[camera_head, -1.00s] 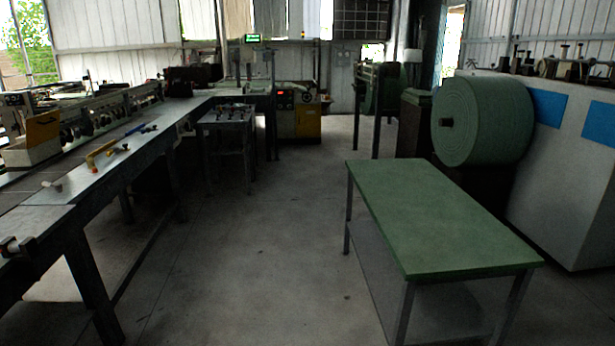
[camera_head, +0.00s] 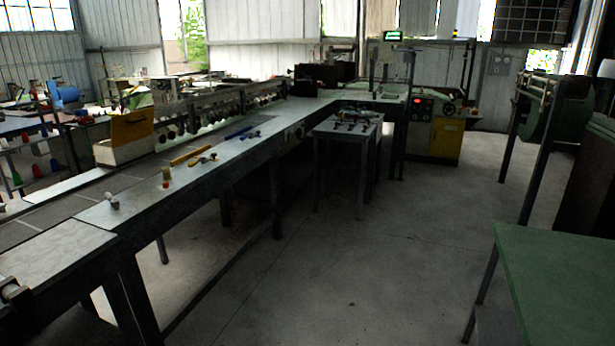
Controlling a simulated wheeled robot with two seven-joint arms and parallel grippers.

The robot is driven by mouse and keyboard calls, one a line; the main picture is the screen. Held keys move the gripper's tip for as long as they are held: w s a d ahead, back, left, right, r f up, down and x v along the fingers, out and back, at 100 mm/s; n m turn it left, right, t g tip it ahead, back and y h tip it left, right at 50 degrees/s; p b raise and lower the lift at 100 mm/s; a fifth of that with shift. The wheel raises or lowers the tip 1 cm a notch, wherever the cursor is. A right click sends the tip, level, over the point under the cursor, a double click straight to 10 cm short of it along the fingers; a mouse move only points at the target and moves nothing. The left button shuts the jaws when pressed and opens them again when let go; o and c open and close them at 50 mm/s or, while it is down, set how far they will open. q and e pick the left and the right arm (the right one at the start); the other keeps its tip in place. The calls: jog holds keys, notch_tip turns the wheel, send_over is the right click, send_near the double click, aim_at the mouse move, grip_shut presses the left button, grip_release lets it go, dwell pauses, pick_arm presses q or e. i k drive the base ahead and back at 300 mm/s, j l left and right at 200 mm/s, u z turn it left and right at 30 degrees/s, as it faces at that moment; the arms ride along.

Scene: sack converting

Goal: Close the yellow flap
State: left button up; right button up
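The yellow flap (camera_head: 132,127) is at the left, on a cream-coloured box on the long machine bench. It is a small yellow panel with a dark mark or handle on its face, and it looks raised and tilted above the box. How it is hinged is too small to tell. Neither of my grippers shows in the view, and the flap is well away across the floor.
The long bench (camera_head: 222,165) runs from the near left to the back, with yellow and blue tools on top. A small grey table (camera_head: 348,130) stands beside it. A green table (camera_head: 560,270) is at the right. The floor (camera_head: 330,255) between is clear.

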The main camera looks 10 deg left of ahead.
aim_at(129, 127)
jog(key=i+j+u, duration=0.2)
jog(key=i+u, duration=0.6)
jog(key=i, duration=0.15)
jog(key=i+l+u, duration=0.1)
jog(key=i+u, duration=0.3)
jog(key=i+l+u, duration=0.25)
jog(key=i+u, duration=0.3)
jog(key=u, duration=0.2)
jog(key=i+l+u, duration=0.15)
jog(key=u, duration=0.2)
